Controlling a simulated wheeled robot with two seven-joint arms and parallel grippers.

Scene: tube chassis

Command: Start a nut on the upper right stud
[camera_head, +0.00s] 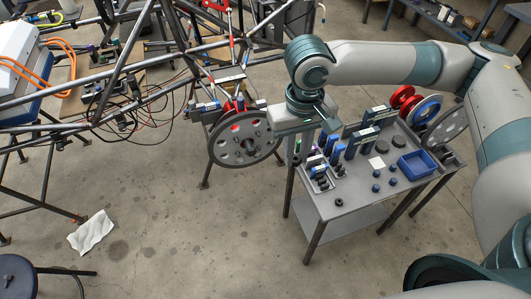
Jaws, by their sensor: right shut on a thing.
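A grey disc with round holes (222,147) is mounted upright at the corner of the tube chassis (160,55). Its hub shows near the middle, but the single studs are too small to tell apart. My right gripper (277,128) is at the right edge of the disc. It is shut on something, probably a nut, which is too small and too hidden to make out. I cannot tell whether it touches a stud. My left gripper does not show.
A grey metal cart (345,200) stands right of the disc, with blue and dark parts, a blue bin (416,164), and red and blue rings. A white cloth (91,232) lies on the floor. A dark stool (18,278) is at lower left. The middle floor is clear.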

